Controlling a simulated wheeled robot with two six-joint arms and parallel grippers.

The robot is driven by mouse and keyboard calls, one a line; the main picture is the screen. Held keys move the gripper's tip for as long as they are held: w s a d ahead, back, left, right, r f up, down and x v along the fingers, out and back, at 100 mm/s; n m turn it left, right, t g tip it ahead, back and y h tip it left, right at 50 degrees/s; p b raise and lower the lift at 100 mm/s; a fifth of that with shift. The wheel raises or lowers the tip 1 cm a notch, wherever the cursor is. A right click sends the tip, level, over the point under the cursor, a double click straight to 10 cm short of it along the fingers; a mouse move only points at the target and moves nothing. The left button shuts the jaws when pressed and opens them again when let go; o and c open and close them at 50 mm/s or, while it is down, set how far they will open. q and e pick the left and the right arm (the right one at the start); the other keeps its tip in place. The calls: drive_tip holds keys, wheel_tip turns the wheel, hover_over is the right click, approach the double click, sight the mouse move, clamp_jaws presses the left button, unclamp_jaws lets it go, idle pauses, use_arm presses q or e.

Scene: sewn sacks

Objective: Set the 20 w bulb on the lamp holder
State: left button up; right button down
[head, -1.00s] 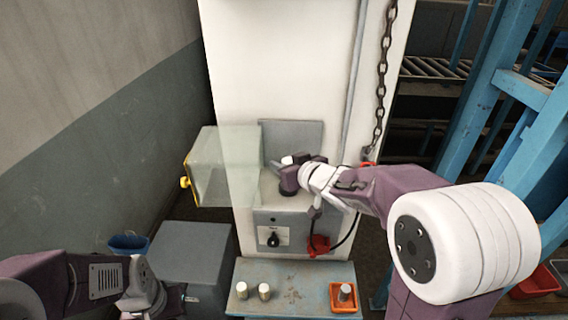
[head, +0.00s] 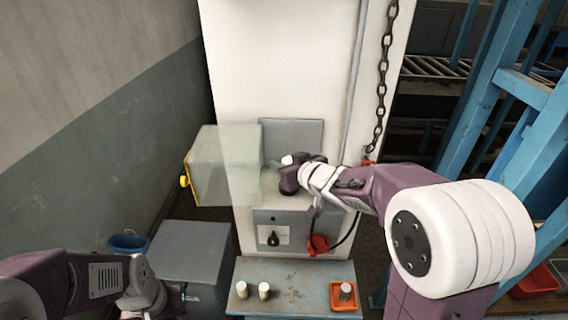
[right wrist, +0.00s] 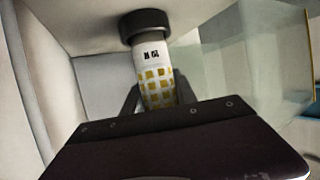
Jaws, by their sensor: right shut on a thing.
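The 20 w bulb (right wrist: 155,80) is white with yellow squares, and its label appears upside down in the right wrist view. My right gripper (head: 289,170) is shut on it inside the cabinet recess. The dark round lamp holder (right wrist: 145,24) meets the label end of the bulb in the right wrist view; whether it is seated cannot be told. In the head view a white end of the bulb (head: 287,160) shows, and my gripper hides the holder. My left gripper (head: 186,297) is low at the left, its fingers too small to judge.
A clear cover with a yellow edge (head: 190,181) stands at the left of the recess. Below are a switch panel (head: 262,238) and a bench (head: 290,272) with two white cylinders (head: 253,290). Another cylinder stands in an orange tray (head: 343,308). A grey box (head: 190,250) stands left.

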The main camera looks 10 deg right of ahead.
drive_tip(key=shift+f+b, duration=0.3)
drive_tip(key=shift+f, duration=0.15)
drive_tip(key=c, duration=1.3)
unclamp_jaws()
drive_tip(key=shift+r, duration=0.1)
drive_tip(key=shift+o, duration=0.2)
